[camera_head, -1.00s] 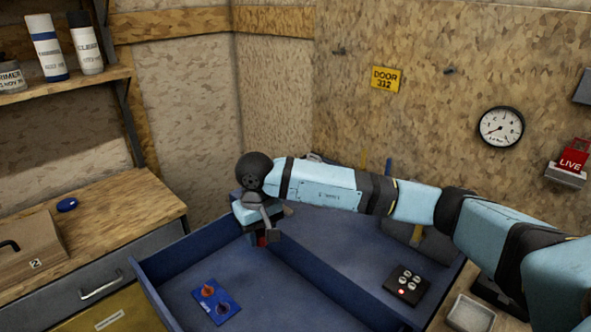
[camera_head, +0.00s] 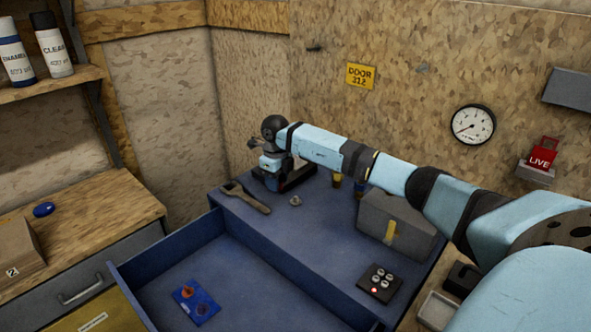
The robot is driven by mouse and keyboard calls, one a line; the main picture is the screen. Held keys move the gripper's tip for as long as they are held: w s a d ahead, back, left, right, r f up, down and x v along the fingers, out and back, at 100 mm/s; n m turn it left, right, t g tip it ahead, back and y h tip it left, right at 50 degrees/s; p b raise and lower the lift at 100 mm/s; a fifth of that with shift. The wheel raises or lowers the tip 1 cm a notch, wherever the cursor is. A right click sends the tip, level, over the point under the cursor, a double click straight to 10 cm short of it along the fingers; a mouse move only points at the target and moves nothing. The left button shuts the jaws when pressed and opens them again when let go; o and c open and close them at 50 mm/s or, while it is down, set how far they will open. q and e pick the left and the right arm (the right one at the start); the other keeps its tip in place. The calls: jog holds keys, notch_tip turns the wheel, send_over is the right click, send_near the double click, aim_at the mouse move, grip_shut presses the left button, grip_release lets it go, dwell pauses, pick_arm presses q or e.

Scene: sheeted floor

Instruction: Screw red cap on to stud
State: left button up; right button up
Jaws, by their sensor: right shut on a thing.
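My right gripper (camera_head: 276,172) is over the back of the blue bench top, beside a low dark object. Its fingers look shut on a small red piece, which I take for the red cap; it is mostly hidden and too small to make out. A blue plate (camera_head: 196,303) lies in the open drawer, apart from the gripper, with an orange-red piece (camera_head: 187,290) and a darker piece on it. A small grey metal piece (camera_head: 295,201) stands on the bench top near the gripper; I cannot tell whether it is the stud. My left gripper is not in view.
A wrench (camera_head: 246,197) lies left of the grey piece. The low dark object (camera_head: 302,177), a grey toolbox (camera_head: 396,222) and a black button box (camera_head: 380,283) are on the bench top. The open blue drawer (camera_head: 240,275) has free floor room.

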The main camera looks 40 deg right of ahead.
aim_at(296, 197)
jog(key=d+m, duration=0.4)
jog(key=m, duration=0.1)
jog(key=d+m, duration=0.3)
jog(key=shift+s+f, duration=0.2)
jog(key=shift+s, duration=0.05)
jog(key=shift+p, duration=0.3)
jog(key=shift+r, duration=0.1)
jog(key=shift+f+b, duration=1.35)
jog(key=shift+f, duration=1.65)
jog(key=shift+f, duration=0.25)
